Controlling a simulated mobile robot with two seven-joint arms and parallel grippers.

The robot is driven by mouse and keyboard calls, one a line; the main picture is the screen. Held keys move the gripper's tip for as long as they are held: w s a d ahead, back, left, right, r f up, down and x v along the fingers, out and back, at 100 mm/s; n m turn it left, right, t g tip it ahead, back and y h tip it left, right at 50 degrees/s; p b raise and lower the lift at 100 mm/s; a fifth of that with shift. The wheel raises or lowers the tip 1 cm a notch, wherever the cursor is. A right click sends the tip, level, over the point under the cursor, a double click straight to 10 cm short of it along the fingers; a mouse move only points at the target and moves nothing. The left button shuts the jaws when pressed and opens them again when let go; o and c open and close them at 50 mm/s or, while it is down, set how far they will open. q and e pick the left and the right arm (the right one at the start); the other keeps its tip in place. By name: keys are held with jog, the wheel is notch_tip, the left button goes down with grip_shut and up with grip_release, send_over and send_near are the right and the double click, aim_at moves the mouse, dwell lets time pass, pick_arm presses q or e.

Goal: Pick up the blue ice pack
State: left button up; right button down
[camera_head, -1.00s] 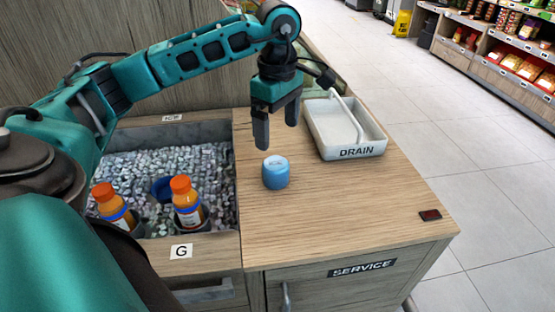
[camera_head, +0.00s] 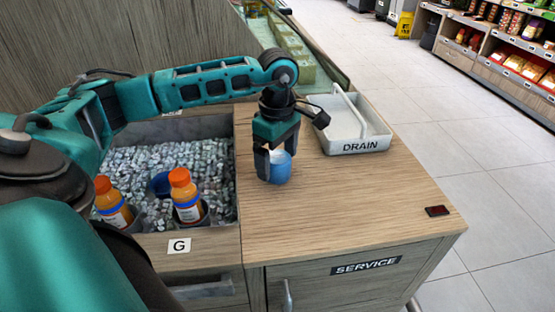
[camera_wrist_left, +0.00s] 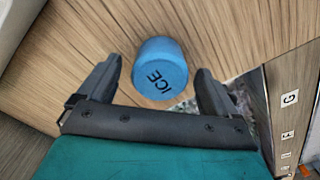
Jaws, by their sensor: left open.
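The blue ice pack (camera_head: 281,170) is a small rounded cylinder standing on the wooden counter, right of the ice bin. In the left wrist view the open fingers of the left gripper (camera_wrist_left: 158,92) stand on either side of the pack, with a gap on both sides. My right gripper is not in view.
A white tray marked DRAIN (camera_head: 352,143) stands behind and right of the pack. The ice bin (camera_head: 225,125) on the left holds two orange-capped bottles (camera_head: 186,197) and a dark blue round thing (camera_head: 161,185). The counter's right front is clear, except for a small dark red-topped block (camera_head: 437,211).

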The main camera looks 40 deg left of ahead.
aim_at(277, 157)
pick_arm(q)
jog(key=c, duration=1.2)
jog(key=shift+r, duration=0.15)
notch_tip(277, 157, up, 20)
jog(key=p, duration=0.5)
